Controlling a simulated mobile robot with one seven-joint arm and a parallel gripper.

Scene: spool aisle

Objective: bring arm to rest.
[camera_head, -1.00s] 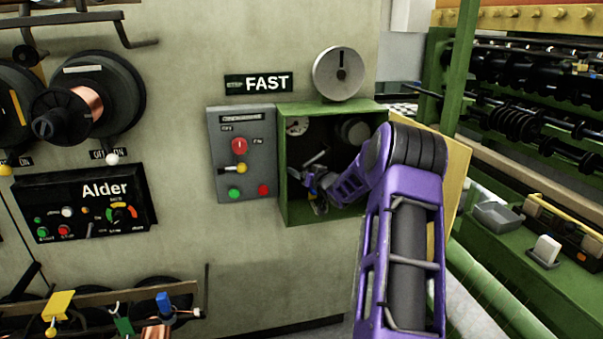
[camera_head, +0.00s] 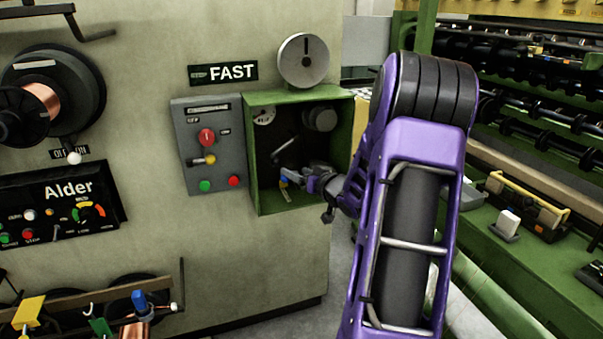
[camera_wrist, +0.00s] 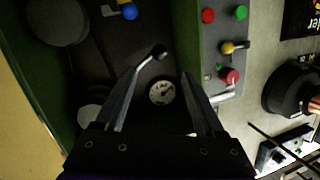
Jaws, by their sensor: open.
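My gripper (camera_head: 306,180) is at the open front of a green box (camera_head: 251,165) on the grey-green machine wall, its fingers at the lower right of the opening. In the wrist view the two fingers (camera_wrist: 161,76) are apart with nothing held between them. A round white gauge (camera_wrist: 162,92) shows behind the gap. A lever with a dark knob (camera_wrist: 160,52) is close to the left finger in the picture; whether they touch I cannot tell. A blue knob (camera_wrist: 129,12) is farther off.
Left of the box is a grey panel (camera_head: 214,172) with a red knob, a yellow-knobbed lever and buttons. A grey disc (camera_head: 303,61) is above the box. Copper spools (camera_head: 45,100) stick out at left. A green machine (camera_head: 530,215) with rollers stands close on the right.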

